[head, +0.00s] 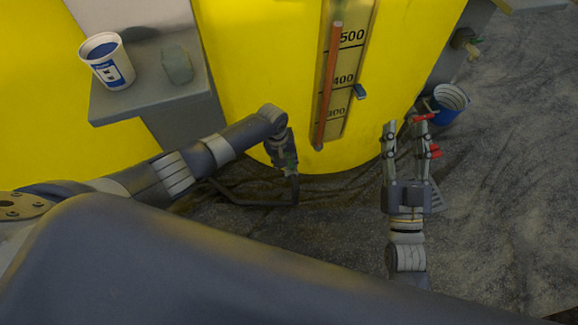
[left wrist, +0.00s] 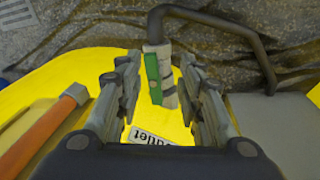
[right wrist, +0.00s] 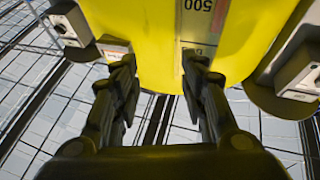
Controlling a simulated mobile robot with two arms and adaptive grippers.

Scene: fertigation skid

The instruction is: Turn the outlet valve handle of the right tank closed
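The yellow tank with the level scale (head: 345,75) fills the middle of the head view. Low on its front is the outlet valve, with a grey body (left wrist: 167,85) and a green handle (left wrist: 152,76) in the left wrist view. The handle lies along the body there. An "outlet" label (left wrist: 150,137) is on the tank. My left gripper (left wrist: 155,68) is open, with a finger on either side of the valve; I cannot tell whether they touch it. In the head view it (head: 284,150) partly hides the valve. My right gripper (head: 405,125) is open and empty, away from the valve.
A dark hose (head: 294,190) bends from the valve. A blue bucket (head: 447,112) stands beyond my right gripper; red parts near those fingers are unclear. Floor at right is free.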

